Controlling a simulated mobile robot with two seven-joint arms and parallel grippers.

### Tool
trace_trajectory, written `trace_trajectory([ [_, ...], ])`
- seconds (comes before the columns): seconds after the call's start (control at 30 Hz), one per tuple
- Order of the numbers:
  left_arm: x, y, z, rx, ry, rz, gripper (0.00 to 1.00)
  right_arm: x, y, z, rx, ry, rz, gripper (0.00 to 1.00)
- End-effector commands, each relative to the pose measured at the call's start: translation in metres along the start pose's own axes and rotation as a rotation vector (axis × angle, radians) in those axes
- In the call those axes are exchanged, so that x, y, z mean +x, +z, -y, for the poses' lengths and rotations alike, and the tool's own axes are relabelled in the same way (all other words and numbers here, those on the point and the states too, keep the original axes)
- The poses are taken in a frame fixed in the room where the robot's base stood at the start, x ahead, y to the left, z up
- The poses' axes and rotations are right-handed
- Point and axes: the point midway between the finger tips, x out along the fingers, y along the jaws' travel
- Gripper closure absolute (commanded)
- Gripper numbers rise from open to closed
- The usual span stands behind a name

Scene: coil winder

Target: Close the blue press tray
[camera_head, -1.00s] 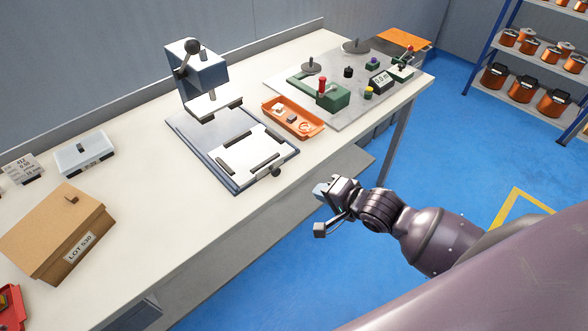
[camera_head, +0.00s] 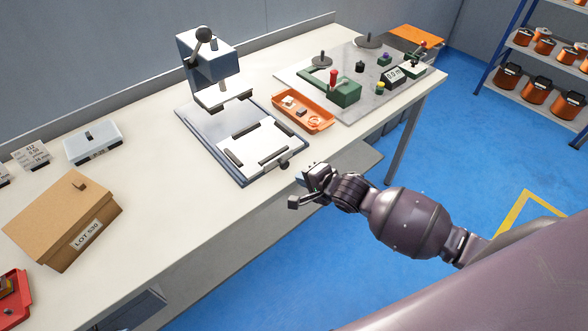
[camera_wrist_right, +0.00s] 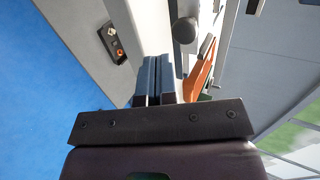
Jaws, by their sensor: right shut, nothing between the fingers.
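The blue press (camera_head: 208,62) stands on the bench with its black-knobbed lever up. Its tray (camera_head: 262,137), a white plate with dark strips, is slid out in front of the press head toward the bench's front edge. A dark knob (camera_head: 283,163) sits on the tray's front edge. My right gripper (camera_head: 302,178) is shut and empty, just off the bench's front edge, close to the knob and apart from it. In the right wrist view its blue fingers (camera_wrist_right: 158,80) are together, and the knob (camera_wrist_right: 185,31) is ahead of them. My left gripper is not in view.
An orange bin (camera_head: 303,110) with small parts stands right of the press, beside a grey board with a green device (camera_head: 345,92). A cardboard box (camera_head: 62,218) and a pale blue box (camera_head: 93,142) are at the left.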

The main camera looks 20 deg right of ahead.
Motion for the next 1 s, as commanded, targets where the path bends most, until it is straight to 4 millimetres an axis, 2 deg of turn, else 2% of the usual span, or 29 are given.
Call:
trace_trajectory([
  [0.1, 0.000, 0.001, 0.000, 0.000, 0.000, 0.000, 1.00, 0.014, 0.000, 0.009, -0.003, -0.002, 0.001, 1.00],
  [0.3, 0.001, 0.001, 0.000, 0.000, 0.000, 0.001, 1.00, 0.028, 0.000, 0.017, -0.002, 0.000, 0.001, 1.00],
  [0.87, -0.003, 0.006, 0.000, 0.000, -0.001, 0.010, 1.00, 0.034, 0.000, 0.021, 0.000, 0.000, 0.000, 1.00],
  [1.0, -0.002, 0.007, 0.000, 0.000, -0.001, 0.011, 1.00, 0.044, 0.000, 0.026, 0.002, -0.001, 0.000, 1.00],
])
